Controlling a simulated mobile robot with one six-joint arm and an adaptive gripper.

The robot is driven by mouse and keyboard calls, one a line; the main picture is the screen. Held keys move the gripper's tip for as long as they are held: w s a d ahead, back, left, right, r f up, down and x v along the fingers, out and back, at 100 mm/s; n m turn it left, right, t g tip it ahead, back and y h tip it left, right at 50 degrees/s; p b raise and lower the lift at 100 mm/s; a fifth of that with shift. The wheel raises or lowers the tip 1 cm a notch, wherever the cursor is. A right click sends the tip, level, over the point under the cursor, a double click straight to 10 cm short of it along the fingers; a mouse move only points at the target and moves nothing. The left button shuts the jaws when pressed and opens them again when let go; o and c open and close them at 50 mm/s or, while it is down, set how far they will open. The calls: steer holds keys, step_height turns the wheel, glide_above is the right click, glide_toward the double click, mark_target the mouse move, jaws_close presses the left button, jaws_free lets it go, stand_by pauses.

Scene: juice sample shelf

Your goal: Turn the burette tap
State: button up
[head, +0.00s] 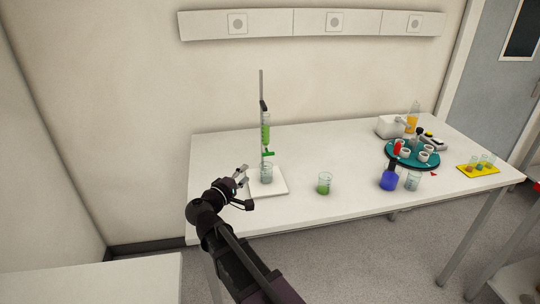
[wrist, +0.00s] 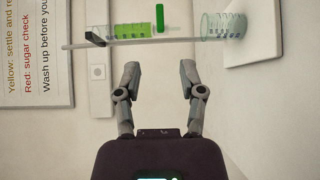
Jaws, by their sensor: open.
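The burette (head: 266,130) holds green liquid and hangs upright in a black clamp on a rod stand (head: 262,88). Its green tap (head: 267,153) sits at its lower end. A clear beaker (head: 266,173) stands under it on the white stand base (head: 281,187). My gripper (head: 246,186) is open and empty, just left of the beaker in the head view. In the wrist view, which is turned sideways, the open fingers (wrist: 159,70) point toward the tap (wrist: 160,18), with a gap between. The burette (wrist: 133,30) and beaker (wrist: 222,26) also show there.
A beaker with green liquid (head: 324,184) stands right of the base. Further right are a blue flask (head: 389,177), an empty-looking beaker (head: 413,181), a teal round tray (head: 391,160) with vessels, and a yellow rack (head: 470,171). The table (head: 340,150) is clear behind the green beaker.

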mark_target(267, 155)
steer(key=shift+w, duration=0.15)
steer(key=shift+x, duration=6.8)
steer(key=shift+c, duration=0.2)
jaws_close()
